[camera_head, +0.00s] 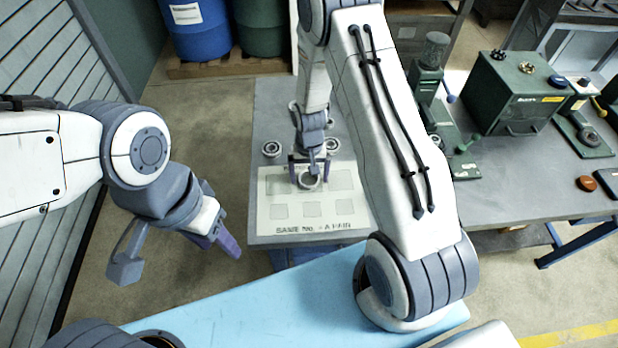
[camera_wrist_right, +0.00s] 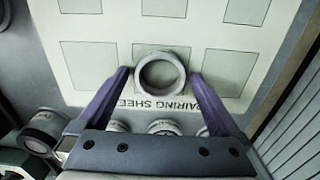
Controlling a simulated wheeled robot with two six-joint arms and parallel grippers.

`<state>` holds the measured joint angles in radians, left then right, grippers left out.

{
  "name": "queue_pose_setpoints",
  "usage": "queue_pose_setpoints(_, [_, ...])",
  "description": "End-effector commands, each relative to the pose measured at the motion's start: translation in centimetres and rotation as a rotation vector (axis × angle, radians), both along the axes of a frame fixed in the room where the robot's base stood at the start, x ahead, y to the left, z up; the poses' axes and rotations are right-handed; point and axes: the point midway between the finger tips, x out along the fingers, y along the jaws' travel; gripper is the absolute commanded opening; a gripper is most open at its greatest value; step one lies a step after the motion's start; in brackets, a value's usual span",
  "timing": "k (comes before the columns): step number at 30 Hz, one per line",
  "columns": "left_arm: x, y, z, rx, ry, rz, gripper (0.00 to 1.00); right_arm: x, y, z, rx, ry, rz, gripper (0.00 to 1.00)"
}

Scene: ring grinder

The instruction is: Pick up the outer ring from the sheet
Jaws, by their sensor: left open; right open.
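The pale grey outer ring (camera_head: 308,187) lies on the white pairing sheet (camera_head: 355,219), near the sheet's far edge in the head view. In the right wrist view the ring (camera_wrist_right: 143,75) sits between the two purple fingers of my right gripper (camera_wrist_right: 160,78), with a gap on each side. In the head view my right gripper (camera_head: 309,170) points down at the ring and partly covers it; it is open and empty. The height of the fingertips above the sheet is hard to tell. My left gripper (camera_head: 225,245) is open and empty, left of the table.
Bearing-like rings (camera_head: 271,148) stand on the grey table (camera_head: 275,105) beyond the sheet. Green machines (camera_head: 515,95) and a reddish-brown round piece (camera_head: 586,183) are at the right. My right arm hides part of the table. Blue and green drums (camera_head: 205,28) stand behind.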

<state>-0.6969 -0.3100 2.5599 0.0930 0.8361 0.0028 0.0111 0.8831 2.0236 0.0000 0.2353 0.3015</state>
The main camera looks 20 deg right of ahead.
Motion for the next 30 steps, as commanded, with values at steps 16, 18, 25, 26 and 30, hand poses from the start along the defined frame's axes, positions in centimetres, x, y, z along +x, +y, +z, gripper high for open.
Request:
queue_pose_setpoints(16, [0.0,0.0,0.0,0.000,0.000,0.000,0.50,0.0,0.0,0.1,0.000,-0.001,0.000,0.13])
queue_pose_setpoints(18, [0.0,0.0,-0.1,0.000,0.000,0.000,0.50,0.0,0.0,0.1,0.000,-0.001,0.000,0.13])
queue_pose_setpoints(25, [0.0,0.0,-0.6,0.000,0.000,0.000,0.50,0.1,0.0,1.1,0.000,-0.003,0.000,0.13])
queue_pose_setpoints(26, [0.0,0.0,-0.7,0.000,0.000,0.000,0.50,0.2,0.0,1.5,0.000,-0.005,0.000,0.13])
queue_pose_setpoints(30, [0.0,0.0,-1.6,0.000,0.000,-0.001,0.50,0.2,0.0,3.6,0.000,-0.007,0.000,0.13])
